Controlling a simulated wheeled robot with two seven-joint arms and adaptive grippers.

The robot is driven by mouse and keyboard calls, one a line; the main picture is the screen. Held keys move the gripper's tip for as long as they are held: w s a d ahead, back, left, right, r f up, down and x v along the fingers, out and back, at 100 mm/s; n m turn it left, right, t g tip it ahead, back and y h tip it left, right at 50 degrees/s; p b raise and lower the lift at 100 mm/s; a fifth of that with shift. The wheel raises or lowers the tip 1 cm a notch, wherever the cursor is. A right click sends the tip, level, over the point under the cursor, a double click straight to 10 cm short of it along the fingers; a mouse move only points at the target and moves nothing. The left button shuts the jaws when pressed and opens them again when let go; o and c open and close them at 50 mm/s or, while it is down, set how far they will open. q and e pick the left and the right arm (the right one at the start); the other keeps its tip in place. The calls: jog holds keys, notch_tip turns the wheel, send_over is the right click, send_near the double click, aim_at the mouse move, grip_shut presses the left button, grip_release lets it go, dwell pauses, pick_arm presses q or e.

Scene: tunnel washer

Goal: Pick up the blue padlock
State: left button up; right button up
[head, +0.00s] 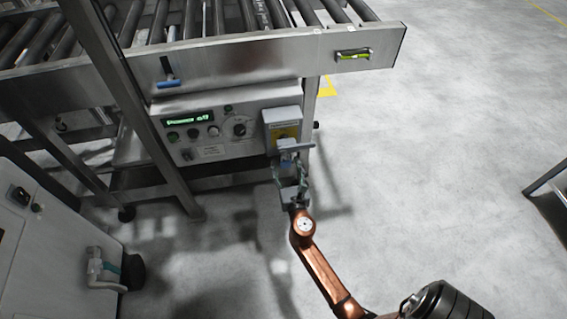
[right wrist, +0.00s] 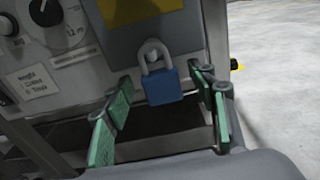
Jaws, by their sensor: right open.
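The blue padlock (right wrist: 162,88) hangs by its grey shackle from a fitting below a yellow plate in the right wrist view. My right gripper (right wrist: 165,115) is open, with one green-padded finger to the left of the padlock and one to its right, both nearer the camera than the padlock. Nothing is between the pads. In the head view my right gripper (head: 291,172) is just below the switch box, and the padlock cannot be made out clearly there. My left gripper is not in view.
The grey switch box (head: 283,117) sits on the right end of a control panel (head: 205,147) with knobs and a green display. A roller conveyor (head: 220,62) runs above it. A white cabinet (head: 40,235) stands at lower left. Open floor lies to the right.

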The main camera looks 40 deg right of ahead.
jog(key=shift+c, duration=0.6)
jog(key=c, duration=1.2)
